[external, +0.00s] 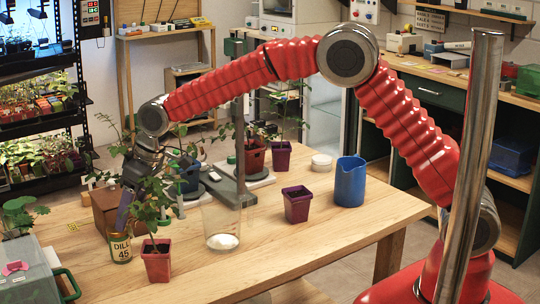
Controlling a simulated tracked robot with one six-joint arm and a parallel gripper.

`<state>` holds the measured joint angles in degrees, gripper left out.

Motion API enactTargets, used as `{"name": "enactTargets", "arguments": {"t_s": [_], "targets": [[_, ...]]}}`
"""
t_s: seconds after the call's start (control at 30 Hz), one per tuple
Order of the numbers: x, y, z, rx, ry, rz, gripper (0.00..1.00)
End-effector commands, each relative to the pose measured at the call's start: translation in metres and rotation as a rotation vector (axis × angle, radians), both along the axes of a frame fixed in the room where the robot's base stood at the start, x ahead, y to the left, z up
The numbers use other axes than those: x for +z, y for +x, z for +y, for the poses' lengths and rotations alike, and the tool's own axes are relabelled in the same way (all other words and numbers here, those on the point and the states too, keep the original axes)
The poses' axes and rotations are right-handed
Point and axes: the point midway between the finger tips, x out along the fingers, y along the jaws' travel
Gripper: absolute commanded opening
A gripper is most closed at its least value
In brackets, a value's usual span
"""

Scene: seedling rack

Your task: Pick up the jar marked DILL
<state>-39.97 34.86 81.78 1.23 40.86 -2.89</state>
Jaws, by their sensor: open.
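The jar marked DILL (121,249) stands upright on the wooden table near its front left part. Its label reads "DILL 45", and it has a greenish lid. My gripper (134,192) hangs above and slightly right of the jar, pointing down, with leaves of a potted plant partly over it. It is open, and nothing shows held in it. The fingertips are partly hidden, so their exact distance from the jar is unclear.
A red pot with a leafy seedling (156,262) stands close right of the jar. A brown box (108,208) is behind it. A clear beaker with white powder (221,226), a purple pot (297,206) and a blue jug (350,183) stand further right. The table's front right is clear.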

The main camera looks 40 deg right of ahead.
Motion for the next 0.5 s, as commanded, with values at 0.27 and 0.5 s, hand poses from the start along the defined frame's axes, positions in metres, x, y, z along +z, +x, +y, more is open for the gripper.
{"name": "enactTargets", "arguments": {"t_s": [0.27,0.5], "targets": [[-0.039,0.011,0.01,0.0,-0.002,0.002,0.64],[-0.059,0.018,0.016,0.0,-0.001,0.001,0.64]]}}
